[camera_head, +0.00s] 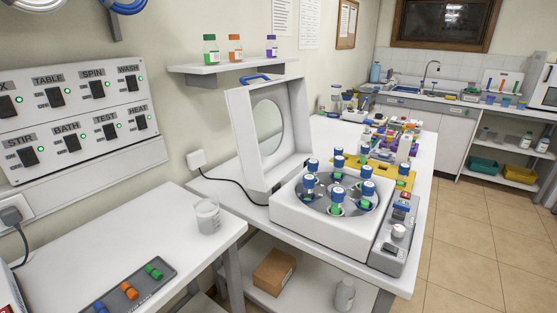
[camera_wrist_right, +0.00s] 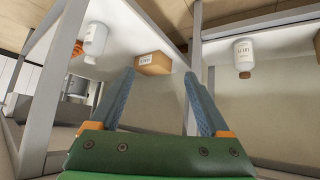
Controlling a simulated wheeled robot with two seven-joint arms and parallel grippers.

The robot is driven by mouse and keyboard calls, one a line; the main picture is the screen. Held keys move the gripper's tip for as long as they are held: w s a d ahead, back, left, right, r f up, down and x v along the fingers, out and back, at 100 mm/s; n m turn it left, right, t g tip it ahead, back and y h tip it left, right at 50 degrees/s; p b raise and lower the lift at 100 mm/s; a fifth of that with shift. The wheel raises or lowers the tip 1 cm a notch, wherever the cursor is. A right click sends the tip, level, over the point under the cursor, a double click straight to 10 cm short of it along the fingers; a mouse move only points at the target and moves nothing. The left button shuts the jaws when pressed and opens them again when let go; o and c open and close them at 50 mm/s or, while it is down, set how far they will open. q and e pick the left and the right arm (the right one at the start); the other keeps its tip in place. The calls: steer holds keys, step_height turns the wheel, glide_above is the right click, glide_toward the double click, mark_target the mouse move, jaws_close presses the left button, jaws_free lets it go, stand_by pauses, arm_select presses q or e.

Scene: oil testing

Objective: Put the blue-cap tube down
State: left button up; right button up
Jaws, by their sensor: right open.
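Several blue-cap tubes (camera_head: 337,198) stand upright in the round rotor of the white centrifuge (camera_head: 325,235), whose lid (camera_head: 268,130) is raised. Some of these tubes show green below the cap. I cannot tell which one the task means. My right gripper (camera_wrist_right: 159,75) is open with nothing between its fingers. It points toward the shelf space under a table, apart from the things there. It is not in the head view. My left gripper is in neither view.
A dark tray (camera_head: 140,290) with green, orange and blue pieces lies on the near left table, with a beaker (camera_head: 208,216) by its far edge. A cardboard box (camera_head: 274,271) and a white bottle (camera_head: 345,294) stand on the lower shelf. A control panel (camera_head: 397,235) adjoins the centrifuge.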

steer(key=s+d+f+g, duration=0.1)
steer(key=s+f+g, duration=0.1)
steer(key=s, duration=0.7)
steer(key=s+d+f+m+g+h, duration=0.1)
steer(key=s+d+f+g, duration=0.1)
steer(key=s, duration=0.6)
steer(key=s+d+f+g+h, duration=0.1)
steer(key=s+f+g, duration=0.2)
steer(key=s, duration=0.6)
steer(key=shift+s+d+f+m+g, duration=0.3)
steer(key=shift+f, duration=0.5)
